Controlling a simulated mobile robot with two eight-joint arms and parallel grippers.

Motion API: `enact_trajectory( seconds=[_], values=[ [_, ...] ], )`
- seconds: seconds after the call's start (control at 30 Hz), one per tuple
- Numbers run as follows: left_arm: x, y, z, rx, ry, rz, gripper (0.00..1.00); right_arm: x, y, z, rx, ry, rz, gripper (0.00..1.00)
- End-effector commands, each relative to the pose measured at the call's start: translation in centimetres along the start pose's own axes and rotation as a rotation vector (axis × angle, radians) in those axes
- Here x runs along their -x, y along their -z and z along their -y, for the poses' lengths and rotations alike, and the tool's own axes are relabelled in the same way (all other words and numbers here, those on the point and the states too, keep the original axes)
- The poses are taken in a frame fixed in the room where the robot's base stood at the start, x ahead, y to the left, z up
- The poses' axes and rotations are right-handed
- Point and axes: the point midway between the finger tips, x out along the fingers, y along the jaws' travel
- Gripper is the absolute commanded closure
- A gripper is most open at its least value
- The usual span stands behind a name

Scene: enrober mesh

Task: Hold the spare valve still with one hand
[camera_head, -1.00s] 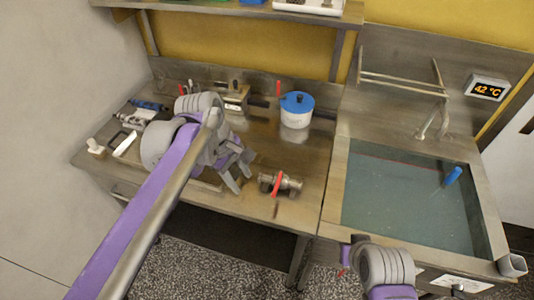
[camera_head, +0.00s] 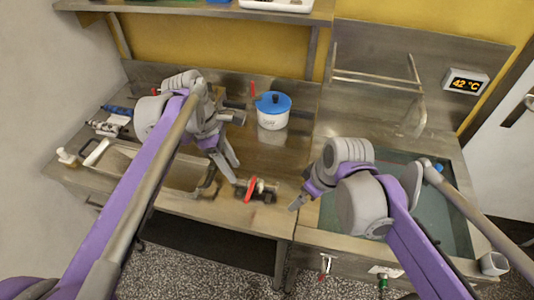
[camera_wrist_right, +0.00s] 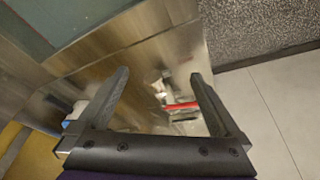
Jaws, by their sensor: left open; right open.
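The spare valve (camera_head: 262,190), a metal body with a red lever handle, lies on the steel bench (camera_head: 285,165) near its front edge. My left gripper (camera_head: 237,172) is open and empty, just left of and behind the valve; I cannot tell whether a finger touches it. My right gripper (camera_head: 300,199) is open, to the right of the valve and apart from it, near the sink's left edge. In the right wrist view, the valve's red handle (camera_wrist_right: 182,106) shows between the open fingers of the right gripper (camera_wrist_right: 160,78), beyond them.
A blue-lidded white pot (camera_head: 272,120) stands behind the valve. The water-filled sink (camera_head: 330,212) is to the right, partly hidden by my right arm. Tools (camera_head: 105,128) and a white-handled item (camera_head: 97,152) lie at the bench's left. A shelf (camera_head: 200,8) runs above.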

Motion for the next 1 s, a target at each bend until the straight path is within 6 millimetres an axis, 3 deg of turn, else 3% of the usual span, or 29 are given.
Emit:
enact_trajectory(
  seconds=[0.03, 0.3, 0.5, 0.77, 1.0],
  values=[
    [0.0, 0.0, 0.0, 0.0, 0.0, 0.0, 0.5, 0.0, 1.8, -0.5, 0.083, 0.036, 0.006, 0.0],
    [0.0, 0.0, 0.0, -0.001, 0.0, 0.0, 0.5, -1.2, 9.4, -1.7, 0.552, 0.232, -0.015, 0.0],
    [0.0, 0.0, 0.0, -0.001, 0.0, 0.0, 0.5, -2.4, 13.0, -1.9, 0.805, 0.336, -0.065, 0.0],
    [0.0, 0.0, 0.0, -0.001, 0.0, 0.0, 0.5, -3.4, 14.4, -1.8, 0.924, 0.381, -0.097, 0.0],
    [0.0, 0.0, 0.0, -0.001, 0.0, 0.0, 0.5, -6.7, 14.2, -0.5, 0.927, 0.382, -0.098, 0.0]
  ],
)
